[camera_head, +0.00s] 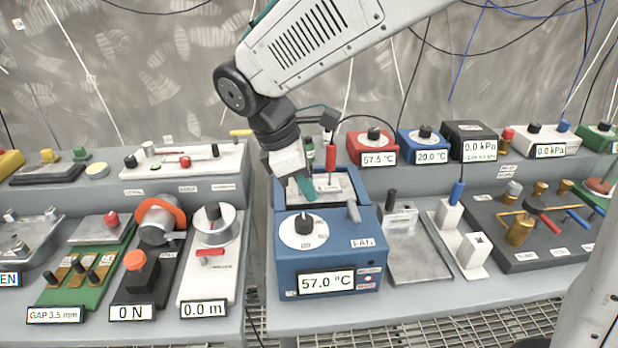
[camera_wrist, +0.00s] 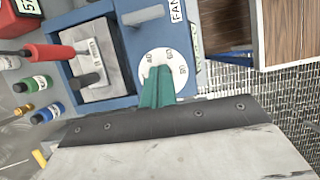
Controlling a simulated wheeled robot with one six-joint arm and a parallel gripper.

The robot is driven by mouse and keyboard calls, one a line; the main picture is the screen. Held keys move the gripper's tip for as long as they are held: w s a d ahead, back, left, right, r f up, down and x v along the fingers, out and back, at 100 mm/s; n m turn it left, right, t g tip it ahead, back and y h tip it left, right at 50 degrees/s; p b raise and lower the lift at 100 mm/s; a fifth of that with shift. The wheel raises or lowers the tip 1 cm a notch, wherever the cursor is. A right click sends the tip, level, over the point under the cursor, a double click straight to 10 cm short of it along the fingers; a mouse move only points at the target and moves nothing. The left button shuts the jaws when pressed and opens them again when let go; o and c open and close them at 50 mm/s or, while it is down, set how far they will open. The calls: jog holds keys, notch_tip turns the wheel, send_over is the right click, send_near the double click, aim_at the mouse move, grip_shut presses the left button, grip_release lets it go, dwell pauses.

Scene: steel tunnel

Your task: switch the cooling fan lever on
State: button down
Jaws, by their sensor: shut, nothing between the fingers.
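The blue cooling unit (camera_head: 285,262) stands on the front bench and reads 57.0 °C. Its grey fan lever (camera_head: 353,211) sticks up at the right of its top, near a FAN label (camera_head: 362,243). In the wrist view the grey lever (camera_wrist: 143,16) lies near the top edge, beside the FAN label (camera_wrist: 177,10). My gripper (camera_head: 306,188) is shut and empty, its teal fingertips above the unit, to the left of and behind the lever. In the wrist view my gripper (camera_wrist: 157,88) appears over the edge of the white dial (camera_wrist: 165,60), apart from the lever.
A black-knobbed dial (camera_head: 303,229) sits left of the lever. A red-handled probe (camera_head: 331,158) stands upright behind my gripper, its cable looping right. A metal plate fixture (camera_head: 420,262) stands right of the unit. A white dial board (camera_head: 211,262) stands to the left.

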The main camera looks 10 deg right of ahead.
aim_at(353, 216)
jog(key=x, duration=0.5)
jog(key=shift+d+f, duration=0.15)
jog(key=shift+f, duration=0.25)
jog(key=d, duration=0.2)
jog(key=shift+s+d, duration=0.1)
jog(key=shift+d, duration=0.9)
